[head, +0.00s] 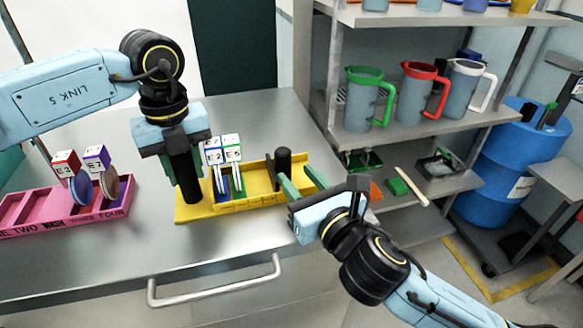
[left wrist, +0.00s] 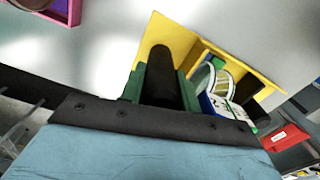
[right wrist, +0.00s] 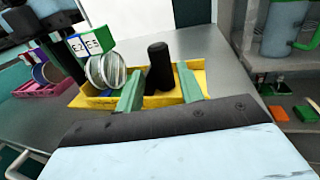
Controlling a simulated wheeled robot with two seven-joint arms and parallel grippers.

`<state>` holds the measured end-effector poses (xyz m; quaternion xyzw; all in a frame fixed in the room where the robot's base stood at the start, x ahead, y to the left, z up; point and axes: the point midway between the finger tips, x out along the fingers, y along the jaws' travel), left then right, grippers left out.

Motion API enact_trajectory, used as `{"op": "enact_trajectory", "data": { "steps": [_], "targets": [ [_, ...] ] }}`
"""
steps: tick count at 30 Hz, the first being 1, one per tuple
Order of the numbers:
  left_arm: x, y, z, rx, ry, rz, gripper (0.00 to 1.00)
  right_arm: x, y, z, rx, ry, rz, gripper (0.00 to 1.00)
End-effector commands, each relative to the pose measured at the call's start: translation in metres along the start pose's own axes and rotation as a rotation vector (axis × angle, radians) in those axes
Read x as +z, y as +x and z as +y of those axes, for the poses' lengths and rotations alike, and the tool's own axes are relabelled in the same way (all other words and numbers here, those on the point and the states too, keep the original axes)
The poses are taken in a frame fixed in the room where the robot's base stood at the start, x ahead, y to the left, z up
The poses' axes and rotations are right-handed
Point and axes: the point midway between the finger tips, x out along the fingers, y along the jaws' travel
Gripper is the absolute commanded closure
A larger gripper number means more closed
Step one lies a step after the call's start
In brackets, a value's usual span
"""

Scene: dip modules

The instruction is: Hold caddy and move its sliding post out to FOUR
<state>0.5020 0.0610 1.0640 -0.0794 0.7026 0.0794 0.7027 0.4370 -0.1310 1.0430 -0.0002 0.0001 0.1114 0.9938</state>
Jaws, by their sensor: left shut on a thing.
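The yellow caddy (head: 245,205) lies on the steel bench. A black post (head: 184,180) stands at its left end. My left gripper (left wrist: 157,85) is shut on that post, one green finger on each side. A second black post (head: 283,160), which looks like the sliding one, stands toward the right end; it also shows in the right wrist view (right wrist: 158,68). My right gripper (right wrist: 160,88) is open, its green fingers reaching over the caddy's near side with this post between and just beyond them. Blue and green labelled modules (head: 223,150) stand between the posts. No position mark is readable on the yellow caddy.
A pink caddy (head: 72,218) with red and purple labelled modules stands to the left on the bench. A shelf (head: 400,125) with jugs is at the right, with small loose items below. A blue drum (head: 505,170) stands beyond. The bench front is clear.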

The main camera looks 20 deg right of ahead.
Motion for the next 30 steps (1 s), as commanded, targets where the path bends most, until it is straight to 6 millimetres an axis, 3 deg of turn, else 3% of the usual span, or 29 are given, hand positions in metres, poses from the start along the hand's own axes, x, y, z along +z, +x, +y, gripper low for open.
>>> {"op": "enact_trajectory", "data": {
  "steps": [7,19,20,22,30],
  "targets": [
    [0.0,0.0,0.0,0.001,0.001,0.0,1.0,0.0,-0.03,0.0,-0.001,0.0,0.001,0.63],
    [-0.001,0.0,0.0,0.001,0.002,0.0,1.0,0.0,-0.033,0.0,-0.001,0.0,0.0,0.63],
    [-0.001,0.0,0.0,0.001,0.002,0.0,0.67,0.0,-0.033,0.0,-0.001,0.0,0.0,0.63],
    [-0.001,0.0,0.0,0.001,0.002,0.0,0.58,0.0,-0.033,0.0,-0.001,0.0,0.0,0.63],
    [0.0,0.0,0.0,0.0,0.002,0.0,0.57,0.0,-0.033,0.0,-0.001,0.0,0.0,0.63]
  ]
}}
